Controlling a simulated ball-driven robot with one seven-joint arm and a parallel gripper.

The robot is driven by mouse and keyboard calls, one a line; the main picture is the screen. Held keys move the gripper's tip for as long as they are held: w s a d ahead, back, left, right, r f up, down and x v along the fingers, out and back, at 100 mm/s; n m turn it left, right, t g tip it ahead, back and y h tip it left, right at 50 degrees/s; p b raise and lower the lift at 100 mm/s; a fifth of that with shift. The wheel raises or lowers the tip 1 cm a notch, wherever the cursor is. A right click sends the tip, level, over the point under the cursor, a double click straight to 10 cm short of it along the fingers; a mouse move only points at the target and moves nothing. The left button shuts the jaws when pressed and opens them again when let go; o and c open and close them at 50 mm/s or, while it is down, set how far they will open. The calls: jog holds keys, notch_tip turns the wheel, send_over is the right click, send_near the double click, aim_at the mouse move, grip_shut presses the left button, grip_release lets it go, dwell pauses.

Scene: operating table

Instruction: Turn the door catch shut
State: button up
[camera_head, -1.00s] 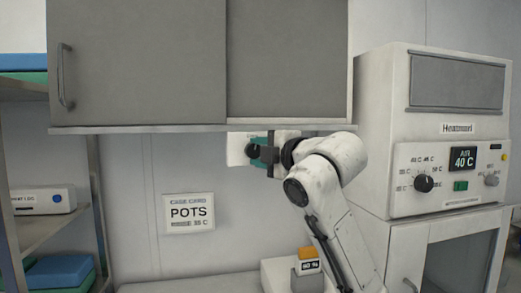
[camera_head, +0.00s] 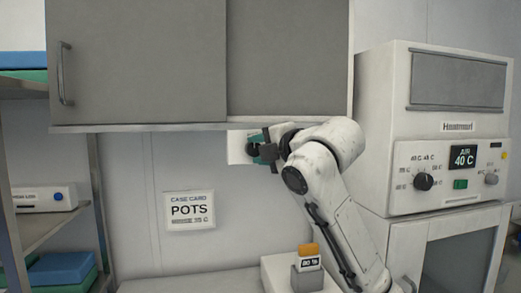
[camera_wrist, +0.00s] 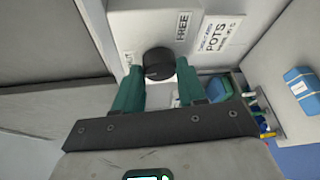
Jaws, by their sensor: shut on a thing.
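The door catch is a round black knob (camera_wrist: 158,63) on a white plate (camera_head: 236,147) under the grey cabinet. In the wrist view the plate carries a FREE label (camera_wrist: 183,25) on one side and a partly hidden label (camera_wrist: 128,59) on the other. My gripper (camera_wrist: 159,68) has its two teal fingers either side of the knob and is shut on it. In the head view my gripper (camera_head: 263,150) reaches the plate from the right and covers part of the knob. I cannot tell which way the knob points.
The grey cabinet (camera_head: 140,65) hangs just above my gripper. A white heater unit (camera_head: 378,110) stands to the right. A POTS card (camera_head: 189,210) is on the wall below left. A small orange-topped timer (camera_head: 308,258) stands below my arm.

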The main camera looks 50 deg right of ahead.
jog(key=o, duration=1.1)
jog(key=shift+c, duration=0.2)
jog(key=b+v, duration=0.2)
jog(key=v, duration=0.8)
jog(key=shift+s, duration=0.3)
jog(key=shift+a, duration=0.1)
